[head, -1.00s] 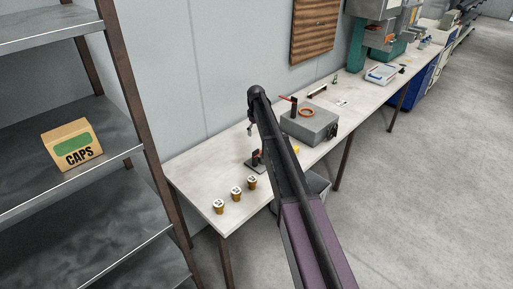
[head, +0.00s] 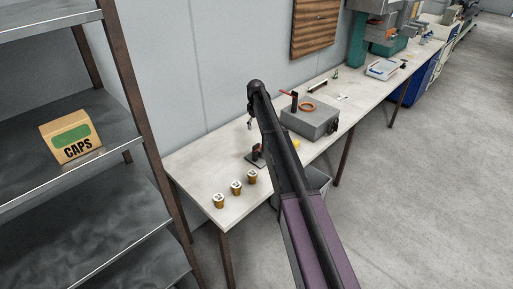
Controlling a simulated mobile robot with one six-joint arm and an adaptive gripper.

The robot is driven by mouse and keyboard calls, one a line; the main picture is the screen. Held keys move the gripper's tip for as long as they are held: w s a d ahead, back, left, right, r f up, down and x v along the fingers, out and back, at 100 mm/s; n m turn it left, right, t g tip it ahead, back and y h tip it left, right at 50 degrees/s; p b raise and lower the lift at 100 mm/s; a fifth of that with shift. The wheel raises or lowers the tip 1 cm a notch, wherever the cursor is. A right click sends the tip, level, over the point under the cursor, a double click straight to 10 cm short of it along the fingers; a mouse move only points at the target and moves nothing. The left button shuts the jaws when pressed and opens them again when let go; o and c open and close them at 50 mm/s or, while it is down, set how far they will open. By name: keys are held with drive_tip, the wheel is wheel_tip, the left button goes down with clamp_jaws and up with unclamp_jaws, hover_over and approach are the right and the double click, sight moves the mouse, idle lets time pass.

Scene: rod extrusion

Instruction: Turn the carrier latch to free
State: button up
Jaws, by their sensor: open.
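My gripper (head: 250,125) is small in the head view, hanging from the far end of my arm above the white bench. It is open and appears empty. Below it on the bench stands a small dark stand with a reddish part (head: 257,152), partly behind my arm; the gripper is apart from it. To the right is a grey box (head: 316,123) with an orange ring (head: 307,107) and a dark post with a red lever (head: 293,98) on top. I cannot tell which part is the carrier latch.
Several small amber cups with white tops (head: 236,188) stand at the bench's near left end. A shelf with a CAPS box (head: 72,137) is at the left. A grey bin (head: 318,183) is under the bench. Open floor lies to the right.

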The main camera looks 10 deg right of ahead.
drive_tip(key=shift+f+b, duration=5.85)
drive_tip(key=shift+f, duration=0.25)
